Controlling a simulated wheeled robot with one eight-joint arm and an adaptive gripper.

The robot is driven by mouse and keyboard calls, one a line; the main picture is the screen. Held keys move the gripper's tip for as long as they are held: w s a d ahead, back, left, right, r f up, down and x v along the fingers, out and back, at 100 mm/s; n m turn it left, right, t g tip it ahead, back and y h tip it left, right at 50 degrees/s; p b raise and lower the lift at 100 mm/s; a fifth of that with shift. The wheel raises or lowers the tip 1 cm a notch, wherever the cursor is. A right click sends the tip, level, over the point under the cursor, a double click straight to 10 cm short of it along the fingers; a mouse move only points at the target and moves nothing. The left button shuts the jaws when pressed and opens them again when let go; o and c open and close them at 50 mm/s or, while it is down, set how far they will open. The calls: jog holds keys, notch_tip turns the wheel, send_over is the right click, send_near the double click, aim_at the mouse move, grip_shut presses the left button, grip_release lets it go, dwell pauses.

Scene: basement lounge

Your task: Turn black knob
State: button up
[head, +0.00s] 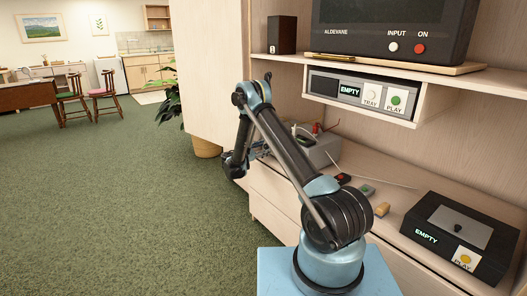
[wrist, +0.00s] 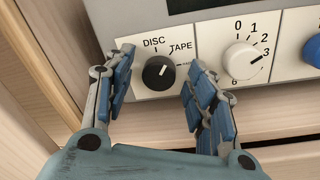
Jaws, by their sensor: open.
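The black knob (wrist: 158,73) sits on a white plate on the front of a grey unit, with labels DISC, TAPE and a partly hidden third one around it. Its white pointer line is turned toward the upper right, near TAPE. My gripper (wrist: 157,72) is open in the wrist view, with one finger to the left of the knob and one to the right, both apart from it. In the head view my arm reaches to the grey unit (head: 318,150) on the cabinet top; the knob and my fingertips are hidden there.
A white knob (wrist: 241,61) with numbers is just right of the right finger, and a blue knob (wrist: 314,50) is farther right. A wooden ledge (wrist: 250,125) runs below the unit. A black EMPTY/PLAY box (head: 437,243) and small items lie right on the cabinet top.

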jog(key=c, duration=1.1)
jog(key=shift+o, duration=0.2)
jog(key=shift+m, duration=0.9)
jog(key=o, duration=1.1)
jog(key=shift+c, duration=0.2)
jog(key=v, duration=1.2)
